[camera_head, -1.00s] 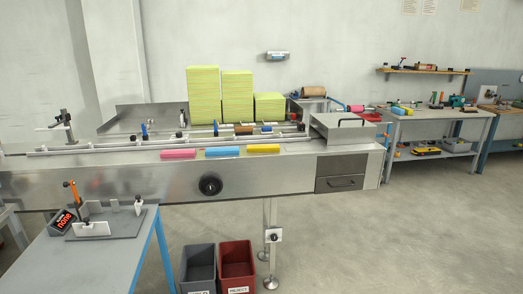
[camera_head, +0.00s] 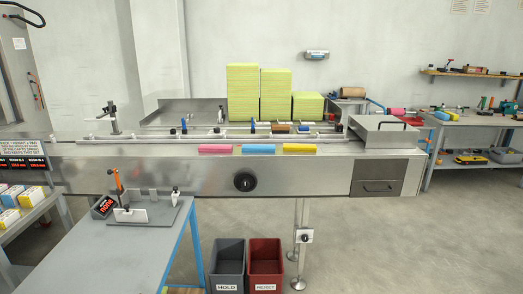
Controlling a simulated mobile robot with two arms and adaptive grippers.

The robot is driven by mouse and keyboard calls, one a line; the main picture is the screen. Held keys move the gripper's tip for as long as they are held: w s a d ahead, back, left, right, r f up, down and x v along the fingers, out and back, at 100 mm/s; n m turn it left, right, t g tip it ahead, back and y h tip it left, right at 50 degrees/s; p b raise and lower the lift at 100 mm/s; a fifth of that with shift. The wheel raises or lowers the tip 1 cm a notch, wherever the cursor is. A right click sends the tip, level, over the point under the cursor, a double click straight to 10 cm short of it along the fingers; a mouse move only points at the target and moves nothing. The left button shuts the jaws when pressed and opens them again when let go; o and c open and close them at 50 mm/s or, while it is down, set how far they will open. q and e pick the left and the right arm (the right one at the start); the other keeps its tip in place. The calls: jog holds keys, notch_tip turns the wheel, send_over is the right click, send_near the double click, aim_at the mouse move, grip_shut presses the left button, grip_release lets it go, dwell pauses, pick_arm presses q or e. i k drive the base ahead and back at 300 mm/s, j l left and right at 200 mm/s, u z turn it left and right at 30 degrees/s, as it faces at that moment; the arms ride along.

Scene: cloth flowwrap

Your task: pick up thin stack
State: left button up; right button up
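Three stacks of yellow-green cloths with thin pinkish layers stand side by side at the back of the flowwrap machine. The left stack (camera_head: 243,92) is tallest, the middle stack (camera_head: 276,95) is a little lower, and the right stack (camera_head: 307,106) is the shortest. Pink (camera_head: 215,148), blue (camera_head: 258,149) and yellow (camera_head: 301,148) flat pieces lie in a row on the machine's front ledge. I cannot tell which item is the thin stack. Neither of my grippers shows in the head view.
The steel machine (camera_head: 150,174) spans the middle, with guide rails along its top. A grey table (camera_head: 130,255) with a measuring fixture (camera_head: 145,213) stands front left. A grey bin (camera_head: 228,262) and red bin (camera_head: 265,262) stand below. Floor at the right is clear.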

aim_at(246, 148)
jog(key=i+l+z, duration=0.1)
jog(key=i, duration=0.55)
jog(key=i+l+z, duration=0.15)
jog(key=i, duration=0.5)
jog(key=l, duration=0.1)
